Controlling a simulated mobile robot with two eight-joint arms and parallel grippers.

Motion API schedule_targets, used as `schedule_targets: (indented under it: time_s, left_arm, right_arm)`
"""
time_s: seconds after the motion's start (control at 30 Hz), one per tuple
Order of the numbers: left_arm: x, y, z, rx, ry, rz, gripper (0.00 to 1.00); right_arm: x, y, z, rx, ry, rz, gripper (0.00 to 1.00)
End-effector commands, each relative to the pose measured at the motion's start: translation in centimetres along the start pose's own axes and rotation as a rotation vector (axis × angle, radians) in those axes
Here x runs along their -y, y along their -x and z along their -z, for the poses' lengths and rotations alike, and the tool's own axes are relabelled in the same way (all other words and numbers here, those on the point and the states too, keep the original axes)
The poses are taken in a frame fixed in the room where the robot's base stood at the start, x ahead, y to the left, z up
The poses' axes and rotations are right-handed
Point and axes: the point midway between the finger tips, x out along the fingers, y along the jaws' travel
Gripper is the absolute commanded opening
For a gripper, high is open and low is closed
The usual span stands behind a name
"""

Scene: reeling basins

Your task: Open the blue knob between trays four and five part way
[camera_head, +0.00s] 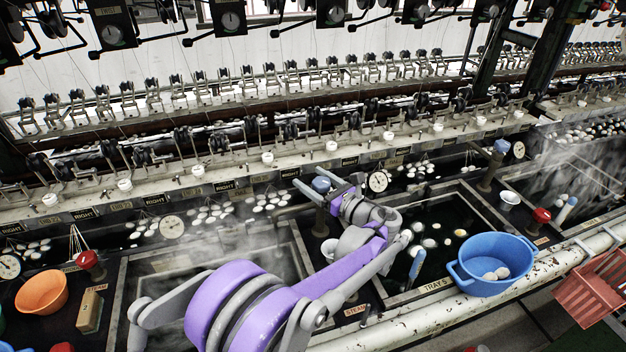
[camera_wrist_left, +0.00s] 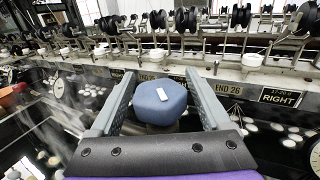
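The blue knob (camera_head: 321,184) tops a dark post between the steaming basin (camera_head: 303,250) on the left and the basin marked TRAY 5 (camera_head: 405,297). In the left wrist view the knob (camera_wrist_left: 160,101) is faceted, with a small white mark on top. My left gripper (camera_head: 314,182) has its two fingers on either side of the knob. In the wrist view the fingers (camera_wrist_left: 160,92) stand apart, with a narrow gap beside the knob; firm contact does not show. My left forearm hides part of both basins. My right gripper is not in view.
Round dials (camera_head: 378,181) and a rail with white cups stand just behind the knob. A blue bowl (camera_head: 490,283) sits at the front right, an orange bowl (camera_head: 41,293) at the left. Another blue knob (camera_head: 501,147) and red knobs (camera_head: 540,215) stand along the basins.

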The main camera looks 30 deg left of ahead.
Motion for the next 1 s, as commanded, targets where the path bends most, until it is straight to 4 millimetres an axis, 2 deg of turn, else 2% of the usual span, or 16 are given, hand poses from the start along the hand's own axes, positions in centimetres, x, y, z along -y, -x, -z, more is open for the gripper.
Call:
schedule_targets:
  time_s: [0.37,0.47,0.8,1.0]
  left_arm:
    - [0.0,0.5,0.0,0.001,0.000,0.002,0.85]
    - [0.1,1.7,0.0,0.000,0.000,0.003,0.85]
    - [0.1,8.4,0.0,0.000,0.000,0.004,0.85]
    - [0.0,10.5,0.0,0.000,0.000,0.002,0.85]
  right_arm:
    - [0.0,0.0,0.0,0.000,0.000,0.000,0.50]
    - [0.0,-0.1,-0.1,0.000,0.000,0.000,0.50]
    - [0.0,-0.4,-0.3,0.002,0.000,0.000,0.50]
    - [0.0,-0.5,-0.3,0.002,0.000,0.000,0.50]
